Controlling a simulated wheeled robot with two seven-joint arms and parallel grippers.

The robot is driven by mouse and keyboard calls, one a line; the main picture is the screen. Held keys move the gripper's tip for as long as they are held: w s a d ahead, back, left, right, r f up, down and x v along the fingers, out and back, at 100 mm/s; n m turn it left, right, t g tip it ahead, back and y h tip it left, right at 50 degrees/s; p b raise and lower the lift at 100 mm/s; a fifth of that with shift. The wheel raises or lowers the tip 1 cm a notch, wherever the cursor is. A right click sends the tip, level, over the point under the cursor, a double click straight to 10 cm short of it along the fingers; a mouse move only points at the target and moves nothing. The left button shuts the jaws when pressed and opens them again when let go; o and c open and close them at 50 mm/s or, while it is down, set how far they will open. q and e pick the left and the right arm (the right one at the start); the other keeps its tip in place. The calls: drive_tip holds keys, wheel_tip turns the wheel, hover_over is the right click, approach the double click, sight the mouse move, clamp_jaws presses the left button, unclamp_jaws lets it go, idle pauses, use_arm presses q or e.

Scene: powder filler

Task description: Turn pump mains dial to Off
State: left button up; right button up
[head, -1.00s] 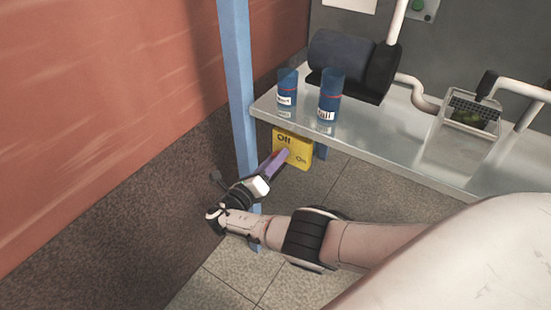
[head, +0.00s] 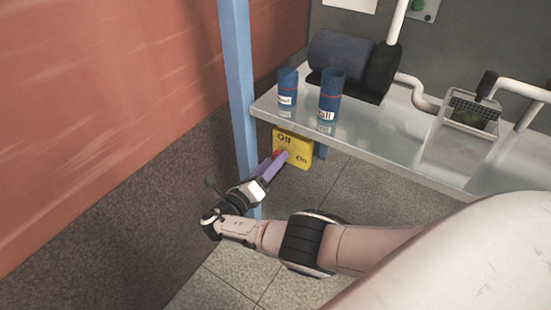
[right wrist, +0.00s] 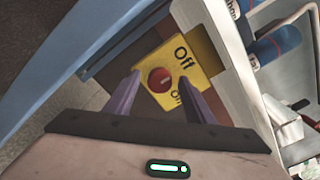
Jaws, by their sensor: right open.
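The pump mains dial is a red round knob (right wrist: 160,80) on a yellow plate (head: 300,150) marked Off at the top and On lower down. The plate hangs under the table's front left edge. My right gripper (head: 275,160) has purple fingers, open, pointing at the plate. In the right wrist view the fingers (right wrist: 157,88) stand apart on either side of the red knob. Whether they touch it I cannot tell. In the head view the fingers partly cover the knob. A pale mark on the knob is small. My left gripper is not in view.
A blue post (head: 238,90) stands just left of the plate. The metal table (head: 400,150) above it bears two blue cans (head: 329,95), a dark motor (head: 345,65) and a grated box (head: 470,115). The floor below is clear.

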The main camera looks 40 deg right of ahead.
drive_tip(key=v, duration=0.8)
drive_tip(key=shift+a, duration=0.2)
drive_tip(key=shift+s, duration=0.1)
drive_tip(key=shift+r, duration=0.1)
